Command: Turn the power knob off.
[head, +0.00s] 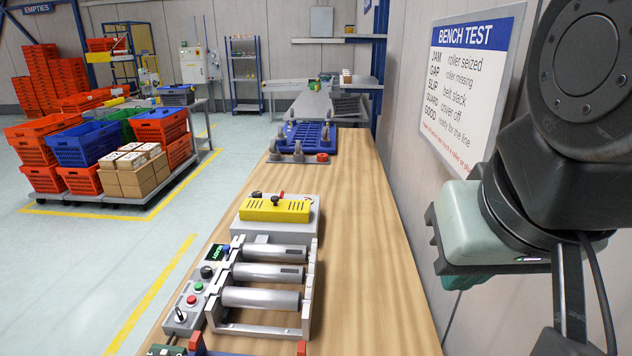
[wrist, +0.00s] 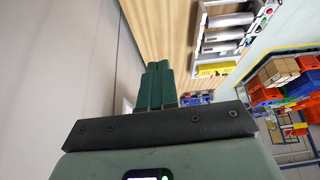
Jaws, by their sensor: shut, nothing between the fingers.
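A roller test unit (head: 265,300) stands on the wooden bench. Its left side carries a control panel with a small lit display (head: 217,254), a black round knob (head: 207,271), green and red buttons, and a silver switch with a dark lever (head: 181,315). No label shows which of these is the power knob. In the wrist view the unit (wrist: 228,35) is sideways at the upper right. My gripper (wrist: 159,68) is shut and empty, its dark green fingers together, well away from the panel.
A yellow slotted box (head: 275,210) on a grey base sits behind the rollers. A blue frame (head: 305,136) lies farther back. The bench's right strip (head: 370,260) is clear. A sign (head: 470,90) hangs on the right wall near my arm. Totes (head: 85,143) stand at left.

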